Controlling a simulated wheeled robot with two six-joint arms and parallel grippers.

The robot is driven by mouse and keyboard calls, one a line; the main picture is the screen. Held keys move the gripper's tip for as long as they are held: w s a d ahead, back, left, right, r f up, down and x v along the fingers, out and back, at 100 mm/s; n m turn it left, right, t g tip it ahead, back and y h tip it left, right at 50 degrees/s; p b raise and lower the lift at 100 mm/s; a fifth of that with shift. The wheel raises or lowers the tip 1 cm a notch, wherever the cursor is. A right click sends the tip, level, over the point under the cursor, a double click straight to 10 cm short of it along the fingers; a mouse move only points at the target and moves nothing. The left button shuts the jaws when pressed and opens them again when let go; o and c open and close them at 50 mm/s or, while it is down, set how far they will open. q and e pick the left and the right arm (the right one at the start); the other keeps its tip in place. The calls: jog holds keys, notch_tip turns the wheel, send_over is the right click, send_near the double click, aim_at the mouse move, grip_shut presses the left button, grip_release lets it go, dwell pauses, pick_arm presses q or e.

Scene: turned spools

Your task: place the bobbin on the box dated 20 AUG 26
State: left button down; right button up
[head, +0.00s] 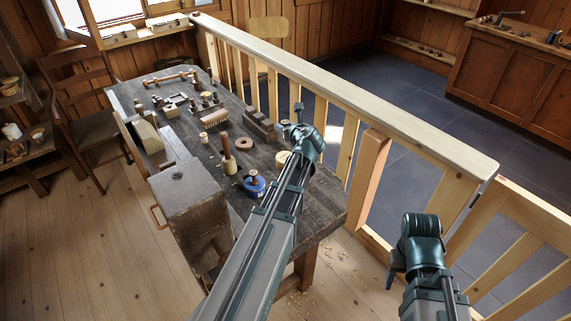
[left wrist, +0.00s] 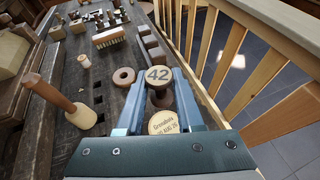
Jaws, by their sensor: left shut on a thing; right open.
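The bobbin (left wrist: 158,76) has a pale round top marked 42 and a dark body. My left gripper (left wrist: 159,92) is shut on it, with one blue finger on each side. The box (left wrist: 166,123) is round and pale, with a lid that appears to read Grenoble and 20 AUG 26. In the left wrist view it lies just below the bobbin, partly behind my wrist; the gap between them is unclear. In the head view the box (head: 283,158) stands on the bench beside my left gripper (head: 298,112).
The dark workbench (head: 325,197) carries a blue round item (head: 254,185), an upright wooden-handled tool (head: 228,158), a wooden ring (head: 245,143), a brush (head: 214,118) and several small spools. A wooden railing (head: 350,98) runs close along the bench's right side.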

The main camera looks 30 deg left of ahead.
aim_at(285, 157)
pick_arm(q)
jog(key=shift+f+n+g+y, duration=0.2)
jog(key=shift+n+g+y, duration=0.1)
jog(key=shift+n+y, duration=0.1)
notch_tip(285, 157, down, 10)
jog(key=b, duration=1)
jog(key=shift+f, duration=0.15)
jog(key=c, duration=0.5)
grip_release()
jog(key=shift+c, duration=0.2)
jog(key=shift+r, duration=0.3)
jog(key=p+v, duration=0.4)
jog(key=v, duration=0.8)
jog(key=shift+p, duration=0.3)
